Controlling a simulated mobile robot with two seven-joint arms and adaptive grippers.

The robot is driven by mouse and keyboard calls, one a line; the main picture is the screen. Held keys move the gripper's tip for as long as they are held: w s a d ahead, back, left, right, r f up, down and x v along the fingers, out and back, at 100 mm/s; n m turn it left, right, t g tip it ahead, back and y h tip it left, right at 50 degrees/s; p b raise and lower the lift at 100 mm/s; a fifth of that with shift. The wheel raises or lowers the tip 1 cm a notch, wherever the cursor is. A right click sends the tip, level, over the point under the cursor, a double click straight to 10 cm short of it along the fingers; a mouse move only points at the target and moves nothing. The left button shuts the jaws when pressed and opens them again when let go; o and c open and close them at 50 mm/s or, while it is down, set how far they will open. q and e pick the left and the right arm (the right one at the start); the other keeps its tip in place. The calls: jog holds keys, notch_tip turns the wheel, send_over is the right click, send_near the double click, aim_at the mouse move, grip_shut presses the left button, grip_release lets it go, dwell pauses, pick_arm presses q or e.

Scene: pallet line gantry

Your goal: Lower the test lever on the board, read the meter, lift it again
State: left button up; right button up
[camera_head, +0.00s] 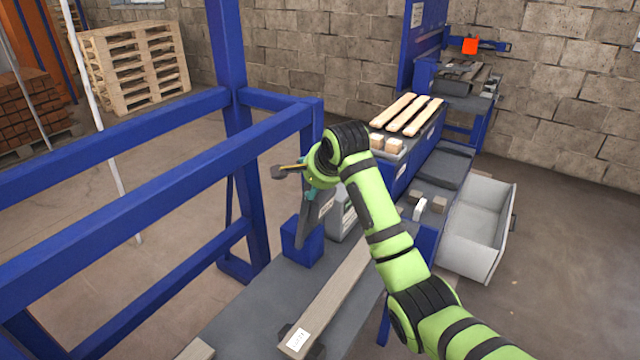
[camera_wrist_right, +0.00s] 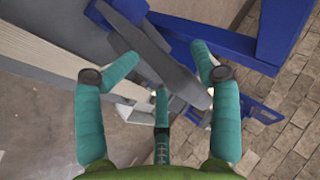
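My right gripper (camera_head: 312,182) is at the dark grey board (camera_head: 308,218), which stands upright on a blue block (camera_head: 301,243). Nothing is visibly clamped. A pale box (camera_head: 338,224) stands behind the board, partly hidden by my arm. No meter reading is legible. My left gripper is out of view.
Blue gantry beams (camera_head: 150,140) fill the left. A long timber (camera_head: 335,290) with a white label lies on the grey bench. Wooden slats (camera_head: 408,114) and small blocks lie farther back. An open grey drawer (camera_head: 480,225) juts out right. Pallets (camera_head: 135,62) stand at back left.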

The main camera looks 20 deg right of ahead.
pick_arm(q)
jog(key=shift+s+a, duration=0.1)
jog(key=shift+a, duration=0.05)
pick_arm(e)
jog(key=s, duration=0.2)
jog(key=shift+s+d+r, duration=0.15)
jog(key=shift+s+r, duration=0.2)
jog(key=shift+r, duration=0.05)
jog(key=shift+s+a+r+p, duration=0.1)
jog(key=shift+a+r+p, duration=0.1)
jog(key=shift+r+p, duration=0.1)
pick_arm(q)
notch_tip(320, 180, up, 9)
jog(key=p, duration=0.8)
pick_arm(e)
jog(key=w+r+v, duration=0.1)
jog(key=v, duration=0.6)
jog(key=shift+a+r, duration=0.15)
jog(key=shift+a, duration=0.45)
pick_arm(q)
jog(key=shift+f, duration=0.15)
